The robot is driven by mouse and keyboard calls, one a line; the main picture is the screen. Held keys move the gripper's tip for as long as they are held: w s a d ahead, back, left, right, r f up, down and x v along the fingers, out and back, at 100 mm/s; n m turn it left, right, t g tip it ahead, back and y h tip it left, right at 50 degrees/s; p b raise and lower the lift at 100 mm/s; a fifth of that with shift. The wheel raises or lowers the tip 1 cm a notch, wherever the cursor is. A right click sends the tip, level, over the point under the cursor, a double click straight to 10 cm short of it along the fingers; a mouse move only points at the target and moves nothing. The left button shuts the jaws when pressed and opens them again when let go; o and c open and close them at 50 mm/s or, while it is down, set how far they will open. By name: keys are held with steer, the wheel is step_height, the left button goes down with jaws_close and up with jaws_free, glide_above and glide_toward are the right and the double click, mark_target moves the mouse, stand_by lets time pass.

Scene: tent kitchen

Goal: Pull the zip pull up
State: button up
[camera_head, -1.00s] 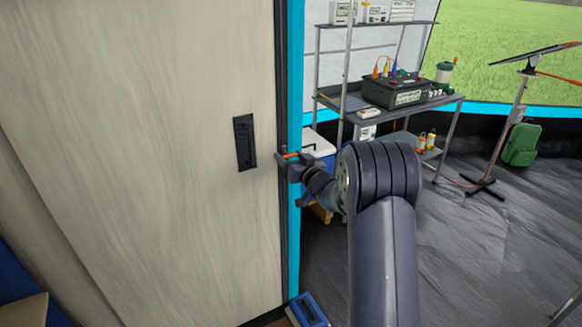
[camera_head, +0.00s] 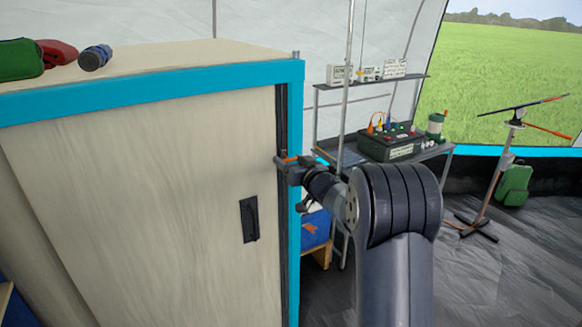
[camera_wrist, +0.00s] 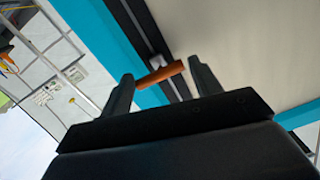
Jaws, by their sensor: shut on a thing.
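The zip pull is a small orange bar (camera_wrist: 160,74) on a metal slider set in a dark zip track (camera_wrist: 140,22). In the wrist view it lies crosswise between the two dark fingers of my gripper (camera_wrist: 162,90), which is shut on it. In the head view my gripper (camera_head: 283,161) is at the zip track on the right edge of the cabinet's pale fabric front (camera_head: 140,200), in the upper part of that edge. The orange pull shows there as a thin bar (camera_head: 290,159), partly hidden by the gripper.
A dark handle patch (camera_head: 249,220) is on the fabric, below and left of my gripper. A blue frame (camera_head: 180,88) edges the cabinet; a green pouch (camera_head: 20,60), a red item and a blue roll lie on top. A shelf rack with a power box (camera_head: 390,145) stands behind right.

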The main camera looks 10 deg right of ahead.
steer(key=shift+r+p, duration=1.6)
steer(key=shift+r, duration=1.15)
steer(key=shift+r, duration=0.15)
steer(key=o, duration=1.3)
steer(key=shift+c, duration=0.2)
steer(key=shift+f, duration=0.2)
steer(key=shift+s, duration=0.15)
steer(key=b+v, duration=0.3)
steer(key=v, duration=0.7)
steer(key=shift+s+d, duration=0.15)
steer(key=shift+s, duration=0.05)
